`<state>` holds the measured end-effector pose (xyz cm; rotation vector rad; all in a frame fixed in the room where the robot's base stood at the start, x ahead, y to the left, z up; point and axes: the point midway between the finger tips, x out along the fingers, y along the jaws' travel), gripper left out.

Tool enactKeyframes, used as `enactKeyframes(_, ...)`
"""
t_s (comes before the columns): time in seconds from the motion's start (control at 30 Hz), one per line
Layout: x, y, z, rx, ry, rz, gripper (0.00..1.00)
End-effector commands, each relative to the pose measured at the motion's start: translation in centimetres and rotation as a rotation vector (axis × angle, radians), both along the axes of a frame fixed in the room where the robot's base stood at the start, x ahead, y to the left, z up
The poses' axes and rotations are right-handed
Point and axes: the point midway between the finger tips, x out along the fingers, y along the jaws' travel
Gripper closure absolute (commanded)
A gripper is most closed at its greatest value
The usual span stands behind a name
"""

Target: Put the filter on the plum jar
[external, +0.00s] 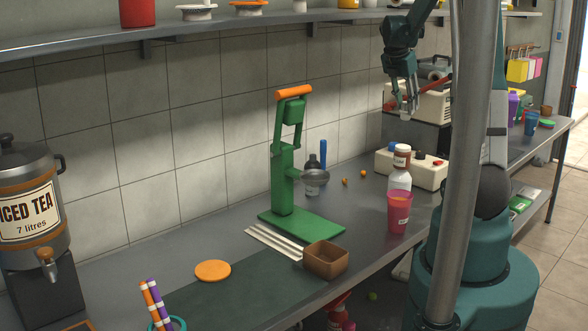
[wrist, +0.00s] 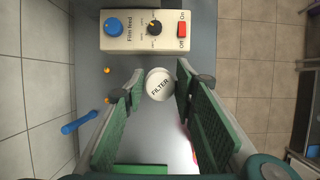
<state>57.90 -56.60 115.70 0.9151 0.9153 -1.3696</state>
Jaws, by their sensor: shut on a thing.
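The filter is a white round piece lettered FILTER (wrist: 159,84), between my fingertips in the wrist view. My gripper (external: 405,108) is shut on it, held high above the right part of the counter in the external view; the filter shows there only as a small pale shape at the fingertips. A translucent pink-plum cup or jar (external: 399,214) stands upright on the counter, below and apart from my gripper. A purple container (external: 513,107) stands farther back at the right. I cannot tell for sure which of these is the plum jar.
A white bottle with a brown cap (external: 400,170) stands just behind the pink cup. A cream control box (external: 424,167) is beyond it, also in the wrist view (wrist: 145,31). A green press (external: 285,170) and a brown square bowl (external: 326,260) stand left. A shelf runs along the wall.

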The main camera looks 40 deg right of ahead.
Motion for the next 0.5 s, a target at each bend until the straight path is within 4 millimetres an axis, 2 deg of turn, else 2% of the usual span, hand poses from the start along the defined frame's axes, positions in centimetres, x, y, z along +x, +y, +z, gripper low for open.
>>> enactKeyframes(0.33,0.0,0.0,-0.1,0.000,0.000,0.000,0.84)
enactKeyframes(0.5,0.0,0.0,-1.2,0.000,0.000,0.000,0.84)
